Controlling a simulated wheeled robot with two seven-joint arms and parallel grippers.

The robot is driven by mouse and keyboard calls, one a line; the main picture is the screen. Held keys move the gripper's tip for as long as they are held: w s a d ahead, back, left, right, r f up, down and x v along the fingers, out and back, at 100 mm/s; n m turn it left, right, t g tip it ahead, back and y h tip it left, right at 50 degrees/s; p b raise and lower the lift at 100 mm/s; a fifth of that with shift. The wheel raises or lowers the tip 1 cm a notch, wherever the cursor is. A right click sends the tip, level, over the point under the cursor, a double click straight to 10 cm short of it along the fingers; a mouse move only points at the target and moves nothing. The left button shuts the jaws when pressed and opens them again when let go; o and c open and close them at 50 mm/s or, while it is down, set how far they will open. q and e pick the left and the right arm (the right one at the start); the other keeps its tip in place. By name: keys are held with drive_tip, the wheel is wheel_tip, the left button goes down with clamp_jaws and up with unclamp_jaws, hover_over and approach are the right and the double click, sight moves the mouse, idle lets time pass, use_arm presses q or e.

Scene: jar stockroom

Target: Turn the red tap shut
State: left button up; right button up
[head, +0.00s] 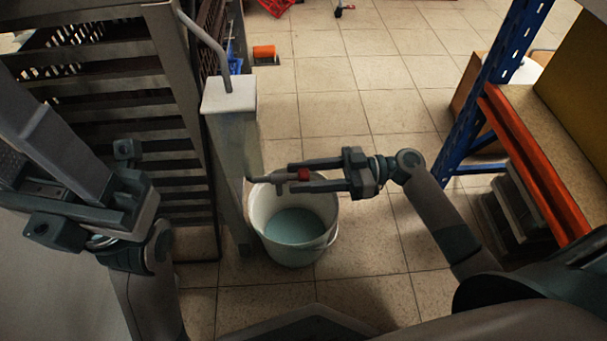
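The red tap (303,174) is a small red handle on a grey spout at the side of a pale post (229,125). The spout is over a white bucket (258,212) that holds pale bluish liquid. My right gripper (298,176) reaches in from the right, with one finger on the far side of the red handle and one on the near side.
A slatted metal rack (185,100) stands left of the post. A blue and orange shelf (535,155) with dark crates (520,205) is at the right. An orange cylinder (264,52) lies on the floor behind. The tiled floor between is mostly clear.

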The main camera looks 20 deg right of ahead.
drive_tip(key=c, duration=0.7)
